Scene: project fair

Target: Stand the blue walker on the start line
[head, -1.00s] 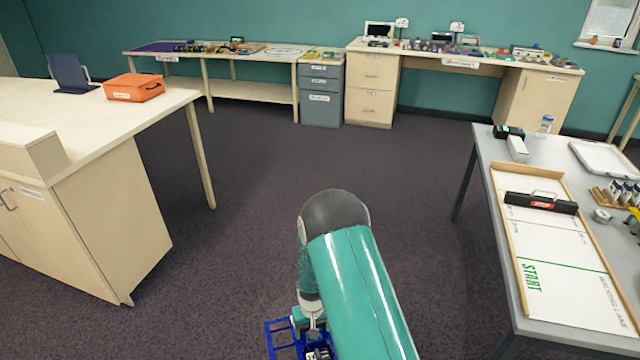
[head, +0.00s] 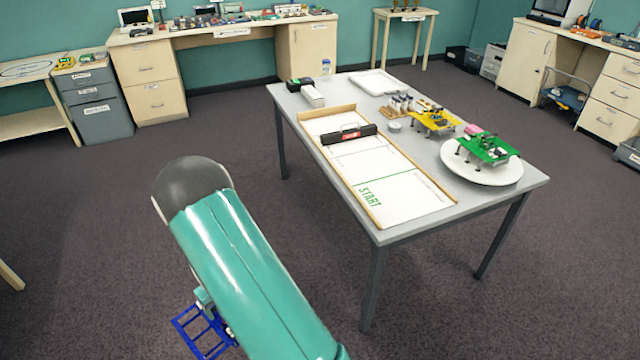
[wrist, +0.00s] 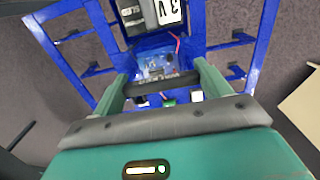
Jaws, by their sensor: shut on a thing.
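The blue walker (wrist: 75,50) fills the upper part of the wrist view, an open blue frame with legs and a "3 V" battery block. My gripper (wrist: 160,88) is shut on it. In the head view the walker (head: 200,330) hangs low over the floor, partly hidden behind my teal arm. My fingertips are hidden in the head view. The green start line (head: 372,182), with the word START beside it, crosses the white walking lane (head: 410,198) on the grey table. The line is bare, and the walker is well to its left and apart from the table.
A black bar with a handle (head: 348,134) lies across the lane. A yellow walker (head: 434,122) stands right of the lane, and a green walker (head: 487,150) stands on a round white plate (head: 497,179). Open carpet (head: 290,270) lies between my arm and the table.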

